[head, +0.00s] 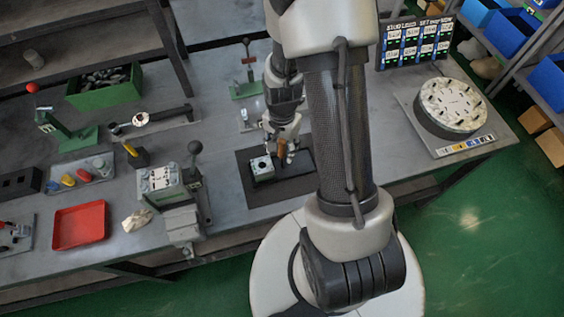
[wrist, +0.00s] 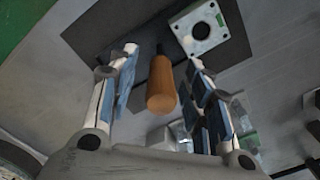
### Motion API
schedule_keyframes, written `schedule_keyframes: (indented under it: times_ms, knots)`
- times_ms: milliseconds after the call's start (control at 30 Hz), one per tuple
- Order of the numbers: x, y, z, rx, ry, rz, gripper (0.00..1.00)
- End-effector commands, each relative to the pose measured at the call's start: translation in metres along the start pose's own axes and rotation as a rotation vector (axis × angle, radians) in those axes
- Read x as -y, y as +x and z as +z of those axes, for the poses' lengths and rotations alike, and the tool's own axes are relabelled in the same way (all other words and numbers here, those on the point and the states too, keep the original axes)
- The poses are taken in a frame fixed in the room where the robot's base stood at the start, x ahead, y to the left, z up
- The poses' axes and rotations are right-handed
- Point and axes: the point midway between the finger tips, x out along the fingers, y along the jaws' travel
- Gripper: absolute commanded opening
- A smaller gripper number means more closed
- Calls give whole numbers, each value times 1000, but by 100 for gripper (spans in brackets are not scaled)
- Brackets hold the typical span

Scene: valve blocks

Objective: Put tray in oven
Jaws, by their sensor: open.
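A red tray (head: 80,226) lies flat on the bench at the left in the head view, well away from my gripper (head: 281,140). I see no oven in either view. My gripper is open above the dark mat (head: 250,192) at the middle of the bench. In the wrist view an orange-handled tool (wrist: 162,85) shows between the spread fingers (wrist: 164,58), which do not close on it. A pale valve block (head: 262,168) with a dark round hole sits on the mat; it also shows in the wrist view (wrist: 199,30).
A machine with a black-knobbed lever (head: 168,185) stands between the red tray and the mat. A green bin (head: 104,88) and a green lever press (head: 246,85) are farther back. A round turntable (head: 450,105) is at the right.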

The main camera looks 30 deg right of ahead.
Motion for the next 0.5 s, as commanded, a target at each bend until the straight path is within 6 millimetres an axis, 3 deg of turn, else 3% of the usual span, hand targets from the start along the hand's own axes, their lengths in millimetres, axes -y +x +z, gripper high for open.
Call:
schedule_keyframes:
  times_ms: [33,133,333,500]
  knots:
    - [0,11,0,2,0,2,45]
    - [0,19,0,1,0,1,45]
    - [0,18,0,-1,-1,-1,45]
    - [0,18,0,0,-1,0,35]
